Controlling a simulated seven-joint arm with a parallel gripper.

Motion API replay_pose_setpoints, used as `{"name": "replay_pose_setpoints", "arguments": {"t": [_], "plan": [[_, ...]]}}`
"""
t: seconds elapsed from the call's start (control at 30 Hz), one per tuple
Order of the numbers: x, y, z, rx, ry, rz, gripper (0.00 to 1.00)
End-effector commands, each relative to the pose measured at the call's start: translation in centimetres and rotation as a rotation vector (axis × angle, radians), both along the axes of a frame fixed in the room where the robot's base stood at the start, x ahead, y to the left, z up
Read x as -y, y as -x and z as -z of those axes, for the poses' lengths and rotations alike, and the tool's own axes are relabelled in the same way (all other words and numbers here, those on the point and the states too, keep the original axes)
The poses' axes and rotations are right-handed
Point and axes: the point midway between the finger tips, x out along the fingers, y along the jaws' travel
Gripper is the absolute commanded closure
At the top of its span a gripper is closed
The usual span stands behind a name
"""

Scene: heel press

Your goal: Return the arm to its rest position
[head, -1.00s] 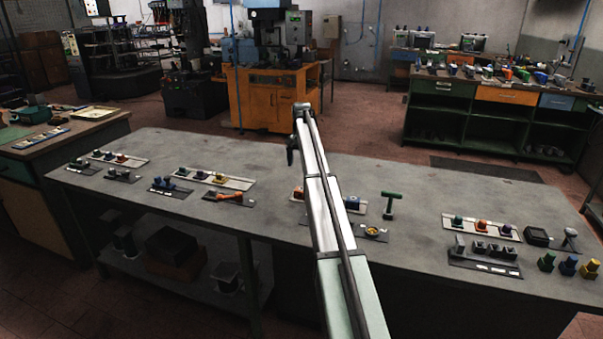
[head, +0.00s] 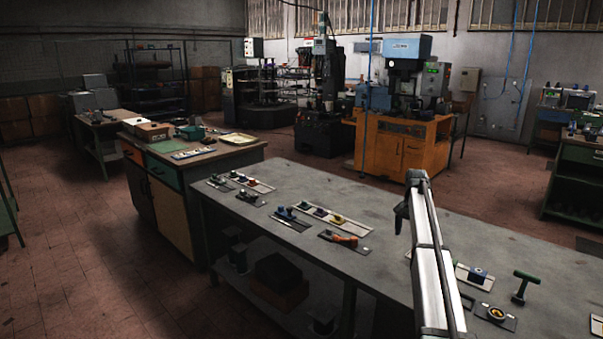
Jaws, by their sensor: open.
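My arm reaches up from the lower right of the head view, stretched over the grey workbench (head: 400,238). My gripper (head: 401,217) hangs dark and small from the arm's far end, above the bench top. It is open, and I see nothing held in it. The arm hides part of the bench and some of the parts behind it.
Strips with small coloured parts (head: 323,214) and an orange-handled tool (head: 341,238) lie left of my arm. A green T-handle (head: 524,287) stands to its right, near a yellow ring part (head: 497,313). An orange machine cabinet (head: 400,142) stands behind. Floor at left is clear.

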Motion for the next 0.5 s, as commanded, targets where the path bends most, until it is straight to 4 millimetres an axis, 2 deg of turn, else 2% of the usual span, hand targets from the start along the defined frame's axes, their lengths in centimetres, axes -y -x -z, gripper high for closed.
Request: {"name": "replay_pose_setpoints", "arguments": {"t": [0.03, 0.2, 0.3, 0.5], "plan": [[-2.8, 2.7, 1.8, -0.016, 0.010, -0.004, 0.11], [-9.3, 8.1, 6.1, -0.059, 0.057, 0.003, 0.11], [-12.1, 10.8, 7.9, -0.076, 0.081, 0.006, 0.11], [-16.3, 15.8, 10.7, -0.103, 0.123, 0.008, 0.11]]}}
